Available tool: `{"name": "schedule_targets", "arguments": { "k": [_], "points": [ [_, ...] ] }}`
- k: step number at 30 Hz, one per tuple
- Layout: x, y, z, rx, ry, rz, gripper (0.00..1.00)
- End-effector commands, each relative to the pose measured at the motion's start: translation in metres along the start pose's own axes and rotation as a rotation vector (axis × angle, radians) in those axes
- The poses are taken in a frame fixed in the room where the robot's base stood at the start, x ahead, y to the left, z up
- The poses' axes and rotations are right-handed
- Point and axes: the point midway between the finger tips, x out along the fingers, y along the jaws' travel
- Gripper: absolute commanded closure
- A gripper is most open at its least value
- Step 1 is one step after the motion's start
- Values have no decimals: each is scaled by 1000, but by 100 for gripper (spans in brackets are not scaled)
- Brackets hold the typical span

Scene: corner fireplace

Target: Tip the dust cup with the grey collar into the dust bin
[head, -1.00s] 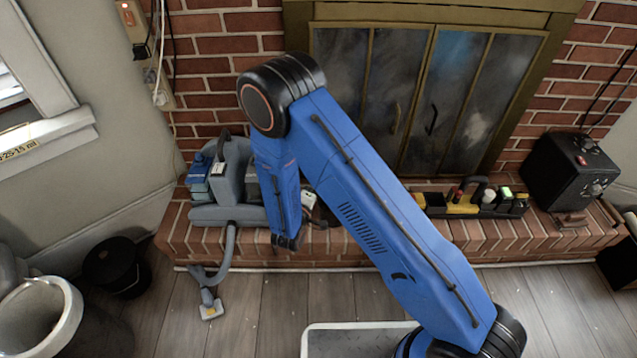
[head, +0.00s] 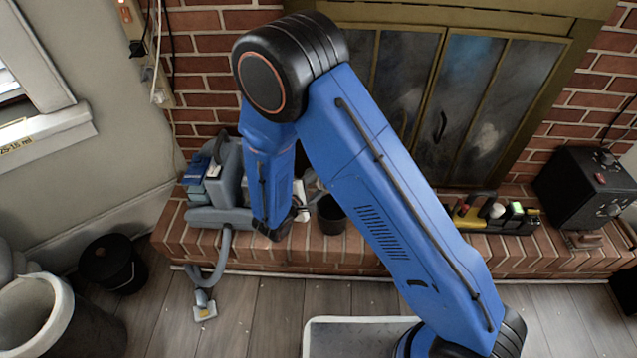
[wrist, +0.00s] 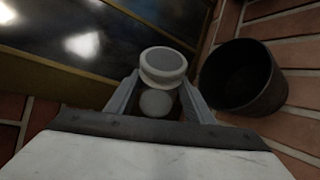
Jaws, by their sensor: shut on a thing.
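In the wrist view my gripper (wrist: 160,90) is shut on a pale dust cup (wrist: 163,66) with a grey collar around its upper end. The cup's lower part is between the two grey fingers. A dark, round, open bin (wrist: 245,76) stands close to the right of the cup, apart from it; its inside is too dark to read. In the head view this dark bin (head: 332,214) stands on the brick hearth. There the held cup cannot be made out, and my blue arm covers much of the area by the gripper.
A grey vacuum cleaner (head: 222,190) stands on the hearth at left, its hose reaching the floor. A tool caddy (head: 500,216) and a black box (head: 588,192) stand at right. Glass fireplace doors (head: 440,100) are behind. A black bucket (head: 112,264) and a white-rimmed bin (head: 58,305) are on the floor.

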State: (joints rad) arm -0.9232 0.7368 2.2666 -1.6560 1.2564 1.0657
Motion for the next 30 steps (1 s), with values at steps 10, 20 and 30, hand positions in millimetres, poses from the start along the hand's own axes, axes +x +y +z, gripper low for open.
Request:
{"name": "schedule_targets", "arguments": {
  "k": [10,20,30],
  "points": [
    [-8,19,11,-214,-37,-91,76],
    [-15,35,22,-426,-74,-179,76],
    [-22,49,35,-658,-115,-275,76]
  ]
}}
